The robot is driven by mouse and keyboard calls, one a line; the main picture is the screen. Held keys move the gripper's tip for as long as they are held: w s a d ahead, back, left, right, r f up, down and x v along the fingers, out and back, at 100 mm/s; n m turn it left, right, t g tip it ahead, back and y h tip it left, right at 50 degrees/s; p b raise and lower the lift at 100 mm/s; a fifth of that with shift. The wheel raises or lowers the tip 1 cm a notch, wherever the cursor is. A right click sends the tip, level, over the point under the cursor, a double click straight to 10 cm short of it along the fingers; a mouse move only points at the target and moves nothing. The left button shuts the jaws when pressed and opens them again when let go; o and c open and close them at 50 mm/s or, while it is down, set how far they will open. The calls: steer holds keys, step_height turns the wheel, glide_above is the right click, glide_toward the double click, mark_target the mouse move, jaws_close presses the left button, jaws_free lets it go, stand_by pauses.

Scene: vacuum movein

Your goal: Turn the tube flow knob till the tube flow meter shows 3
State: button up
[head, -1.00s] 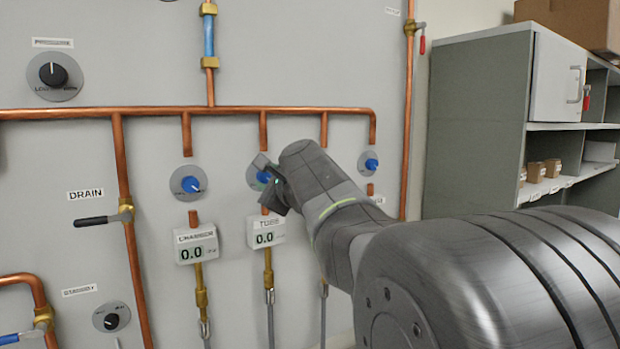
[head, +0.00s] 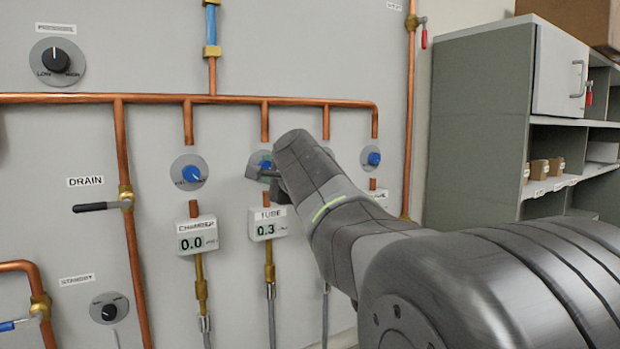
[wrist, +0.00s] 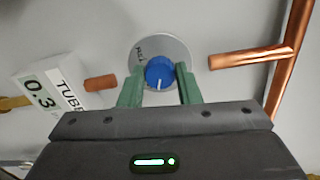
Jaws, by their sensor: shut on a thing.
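The tube flow knob is a blue knob (wrist: 160,73) on a round grey plate (wrist: 176,47). In the wrist view it sits between the two green fingers of my gripper (wrist: 160,84), which is shut on it. In the head view my gripper (head: 268,172) covers most of the knob, and only a bit of blue shows. The tube flow meter (head: 268,224) hangs below the knob and reads 0.3. It also shows sideways in the wrist view (wrist: 48,88), with the same reading.
The chamber knob (head: 191,174) and its meter (head: 197,236), reading 0.0, are to the left. Another blue knob (head: 371,158) is to the right, close to my arm. Copper pipes (head: 150,98) run above and between them. A grey shelf (head: 475,125) stands at the right.

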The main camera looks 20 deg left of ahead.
steer(key=shift+f+n+b, duration=0.2)
steer(key=shift+n+b, duration=4.65)
steer(key=shift+n, duration=1.35)
steer(key=o, duration=1)
steer(key=shift+c, duration=0.2)
steer(key=shift+r, duration=0.1)
